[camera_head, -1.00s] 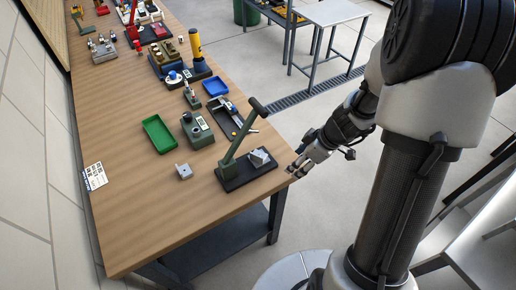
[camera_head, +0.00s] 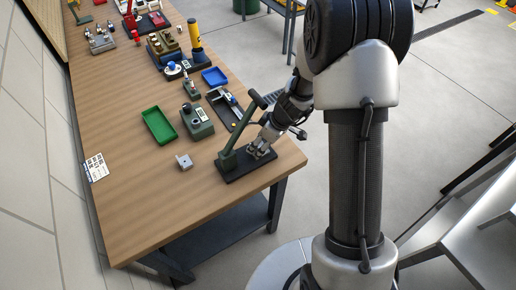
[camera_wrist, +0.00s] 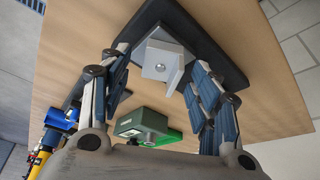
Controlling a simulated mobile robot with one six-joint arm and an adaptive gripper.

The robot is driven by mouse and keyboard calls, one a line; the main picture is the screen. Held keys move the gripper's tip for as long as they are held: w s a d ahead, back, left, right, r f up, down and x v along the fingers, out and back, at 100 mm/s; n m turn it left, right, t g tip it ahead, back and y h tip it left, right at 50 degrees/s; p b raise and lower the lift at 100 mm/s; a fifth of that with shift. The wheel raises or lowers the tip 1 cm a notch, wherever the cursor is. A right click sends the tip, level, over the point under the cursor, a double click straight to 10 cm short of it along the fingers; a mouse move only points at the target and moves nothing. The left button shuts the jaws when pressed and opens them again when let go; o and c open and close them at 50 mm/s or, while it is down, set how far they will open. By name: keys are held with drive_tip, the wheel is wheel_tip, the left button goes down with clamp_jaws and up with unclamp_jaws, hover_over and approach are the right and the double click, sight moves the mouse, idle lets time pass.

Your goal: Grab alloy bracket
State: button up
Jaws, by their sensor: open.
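My gripper (camera_wrist: 158,72) is open, with one finger on each side of the bracket. In the head view my gripper (camera_head: 260,150) is low over the right part of the black base, hiding most of the bracket there.
The green lever (camera_head: 243,122) rises close beside my gripper. A green device (camera_head: 197,121), a green tray (camera_head: 159,126) and a blue tray (camera_head: 214,76) stand farther back. The table's near end is clear.

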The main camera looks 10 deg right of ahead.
drive_tip(key=shift+w+a+f, duration=0.15)
drive_tip(key=shift+f, duration=0.3)
drive_tip(key=c, duration=1.2)
drive_tip(key=shift+r, duration=0.1)
drive_tip(key=shift+c, duration=0.2)
